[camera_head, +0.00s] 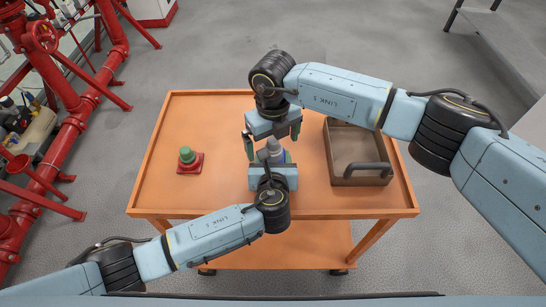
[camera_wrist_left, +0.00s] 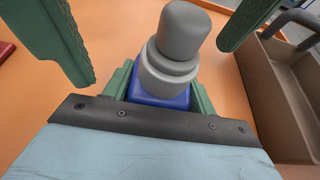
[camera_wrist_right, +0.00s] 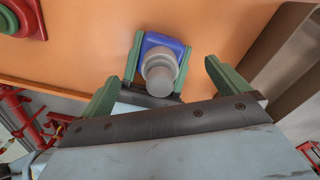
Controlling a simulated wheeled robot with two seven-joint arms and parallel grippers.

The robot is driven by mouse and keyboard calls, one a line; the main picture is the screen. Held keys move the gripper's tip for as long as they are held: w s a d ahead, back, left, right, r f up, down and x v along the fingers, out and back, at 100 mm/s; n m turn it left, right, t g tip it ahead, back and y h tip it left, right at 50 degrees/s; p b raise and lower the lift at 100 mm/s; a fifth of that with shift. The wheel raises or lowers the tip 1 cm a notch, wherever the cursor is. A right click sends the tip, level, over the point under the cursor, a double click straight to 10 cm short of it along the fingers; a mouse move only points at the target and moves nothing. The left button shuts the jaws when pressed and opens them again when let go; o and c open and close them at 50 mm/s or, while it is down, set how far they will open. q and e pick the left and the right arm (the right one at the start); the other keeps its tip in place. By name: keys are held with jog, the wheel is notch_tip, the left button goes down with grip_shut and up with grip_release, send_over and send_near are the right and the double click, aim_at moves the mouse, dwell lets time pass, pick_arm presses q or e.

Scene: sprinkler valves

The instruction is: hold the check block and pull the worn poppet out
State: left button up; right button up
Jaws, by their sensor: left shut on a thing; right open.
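The blue check block (camera_wrist_left: 160,97) stands on the orange table; it also shows in the right wrist view (camera_wrist_right: 161,40). The grey worn poppet (camera_wrist_left: 178,40) stands upright in its top, with a stepped collar and a rounded knob; it shows in the right wrist view too (camera_wrist_right: 160,75). My left gripper (camera_head: 271,163) is shut on the block, one green finger on each side. My right gripper (camera_head: 273,147) is open, its two fingers on either side of the poppet and apart from it. In the head view the block is mostly hidden by my grippers.
A brown tray (camera_head: 343,140) with a dark handle stands at the right, close to my grippers. Red pipes (camera_head: 75,105) run beyond the table's left side. The front left of the table is clear.

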aim_at(273, 139)
jog(key=shift+r, duration=0.1)
jog(key=shift+c, duration=1.3)
jog(key=shift+r+m, duration=0.25)
jog(key=shift+m, duration=0.05)
jog(key=shift+c, duration=1.1)
notch_tip(273, 139, up, 5)
jog(key=m, duration=0.4)
jog(key=shift+f, duration=0.2)
jog(key=c, duration=0.7)
jog(key=shift+r+m, duration=0.45)
jog(key=shift+m, duration=0.15)
jog(key=shift+f, duration=3.4)
jog(key=c, duration=0.8)
jog(key=o, duration=2)
